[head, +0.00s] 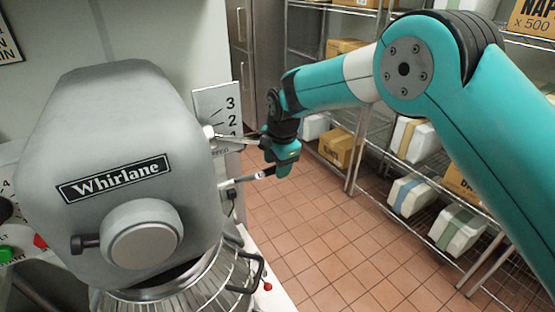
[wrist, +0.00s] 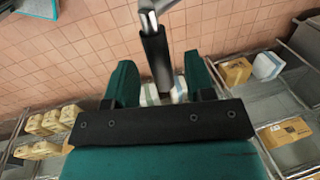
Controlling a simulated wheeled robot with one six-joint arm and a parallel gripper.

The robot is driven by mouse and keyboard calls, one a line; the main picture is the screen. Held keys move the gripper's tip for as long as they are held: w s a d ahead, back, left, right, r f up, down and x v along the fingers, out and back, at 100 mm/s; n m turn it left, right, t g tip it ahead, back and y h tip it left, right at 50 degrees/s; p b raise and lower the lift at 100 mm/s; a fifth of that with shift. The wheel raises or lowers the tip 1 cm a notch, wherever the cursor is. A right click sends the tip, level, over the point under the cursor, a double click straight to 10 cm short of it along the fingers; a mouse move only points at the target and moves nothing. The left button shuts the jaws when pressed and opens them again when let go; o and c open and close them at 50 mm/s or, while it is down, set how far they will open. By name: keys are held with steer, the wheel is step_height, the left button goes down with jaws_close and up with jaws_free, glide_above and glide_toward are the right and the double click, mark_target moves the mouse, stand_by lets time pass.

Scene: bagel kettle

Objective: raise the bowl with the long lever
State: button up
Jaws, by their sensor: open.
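The grey mixer (head: 120,120) marked "Whirlane" fills the left of the head view. A metal lever with a black grip (head: 262,175) sticks out from its right side, and a shorter metal lever (head: 232,140) shows above it by the number plate. The wire bowl guard (head: 190,290) is below the mixer head; the bowl is mostly hidden. My gripper (head: 281,168) is at the outer end of the black-gripped lever. In the wrist view my gripper (wrist: 160,75) is open, with the black grip (wrist: 156,60) between its fingers; I cannot tell whether they touch it.
A plate numbered 1 to 3 (head: 217,105) stands beside the mixer head. A red-tipped handle (head: 267,286) is lower down by the guard. The tiled floor (head: 320,240) between is clear.

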steer(key=shift+w+f, duration=0.1)
steer(key=shift+f, duration=0.25)
jaws_close()
steer(key=shift+a+f, duration=0.1)
